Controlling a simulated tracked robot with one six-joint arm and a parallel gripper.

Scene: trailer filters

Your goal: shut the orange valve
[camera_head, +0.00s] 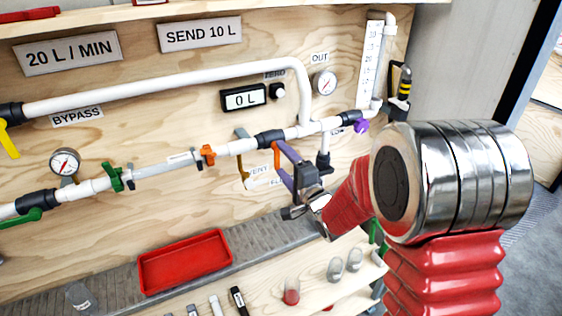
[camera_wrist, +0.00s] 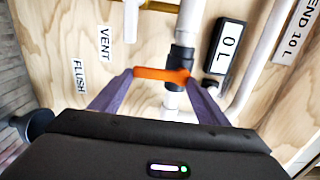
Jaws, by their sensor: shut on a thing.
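The orange valve handle (camera_head: 277,158) is on the white pipe run, beside a black coupling (camera_head: 270,139). In the wrist view the handle (camera_wrist: 160,74) lies crosswise to the pipe. My gripper (camera_head: 281,163) is shut on this handle, with a purple finger at each end of it; the fingers also show in the wrist view (camera_wrist: 161,77). The gripper reaches in from the right. The valve's body is partly hidden behind the handle and fingers.
The display (camera_head: 244,97) above reads 0 L. A purple knob (camera_head: 361,126) is to the right. A red tray (camera_head: 186,262) lies below on the ledge.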

